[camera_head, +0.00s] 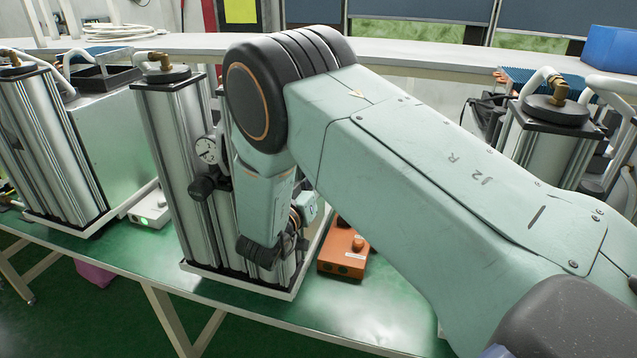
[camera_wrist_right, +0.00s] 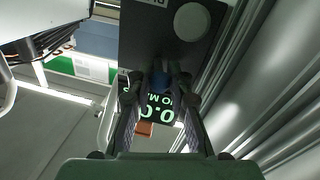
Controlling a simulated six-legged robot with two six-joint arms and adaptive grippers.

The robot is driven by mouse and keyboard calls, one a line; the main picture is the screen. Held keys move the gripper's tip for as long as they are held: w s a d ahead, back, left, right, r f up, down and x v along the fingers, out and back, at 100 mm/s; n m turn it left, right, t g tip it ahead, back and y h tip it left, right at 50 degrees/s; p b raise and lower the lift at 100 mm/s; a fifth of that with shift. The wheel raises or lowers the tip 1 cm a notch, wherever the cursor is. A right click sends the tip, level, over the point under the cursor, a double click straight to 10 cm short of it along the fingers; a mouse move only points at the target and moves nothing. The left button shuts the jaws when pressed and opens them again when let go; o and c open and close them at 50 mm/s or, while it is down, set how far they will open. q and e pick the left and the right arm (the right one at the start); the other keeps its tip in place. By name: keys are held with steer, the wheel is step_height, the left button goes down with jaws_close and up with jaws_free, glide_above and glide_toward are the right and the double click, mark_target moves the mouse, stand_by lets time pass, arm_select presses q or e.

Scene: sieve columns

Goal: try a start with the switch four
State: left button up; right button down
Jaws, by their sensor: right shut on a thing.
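The fingers hide much of the knob, and I cannot read a switch number. A round grey button (camera_wrist_right: 192,21) sits above it in the right wrist view, with partly hidden lettering beside it. My left gripper is not in view.
A left column (camera_head: 50,140) and a right column (camera_head: 545,140) stand on the green bench (camera_head: 320,320). An orange box (camera_head: 343,258) with a knob and a white box (camera_head: 150,207) with a green light are near the columns. A gauge (camera_head: 206,149) is mounted on the middle column.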

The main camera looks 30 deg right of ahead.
steer(key=shift+a, duration=0.1)
steer(key=c, duration=1.2)
jaws_free()
steer(key=shift+r, duration=0.1)
step_height(320, 180, up, 10)
steer(key=shift+f, duration=0.2)
steer(key=shift+r, duration=0.1)
steer(key=shift+w, duration=0.1)
